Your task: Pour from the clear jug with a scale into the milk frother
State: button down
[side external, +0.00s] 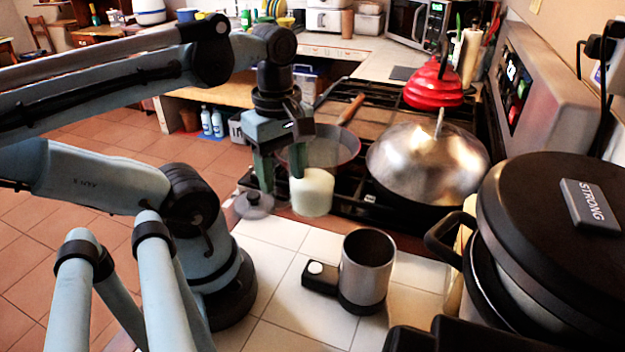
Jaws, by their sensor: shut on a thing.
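The milk frother (367,268) is a dark, open-topped metal cup with a black base and a side handle carrying a round pale button. It stands upright on the white tiled counter. My gripper (282,178) points down behind and to the left of it in the picture. It is shut on the clear jug (312,193), which shows white contents in its lower part. The jug looks nearly upright and is apart from the frother. Its scale cannot be made out, and the grip is partly hidden by my fingers.
A pan (335,148) with a wooden handle and a large domed metal lid (428,165) sit on the stove behind. A big black-lidded pot (540,230) crowds the right. A small glass lid (254,206) lies near the counter edge. White tiles (285,262) left of the frother are clear.

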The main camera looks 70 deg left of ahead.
jog(key=shift+r, duration=0.9)
jog(key=shift+w+r, duration=0.2)
jog(key=shift+r, duration=0.15)
jog(key=w+r+m, duration=0.2)
jog(key=w+m, duration=0.9)
jog(key=m, duration=0.4)
jog(key=w+r+m, duration=0.3)
jog(key=w+m, duration=0.9)
jog(key=m, duration=0.3)
jog(key=shift+a, duration=0.2)
jog(key=shift+d, duration=0.1)
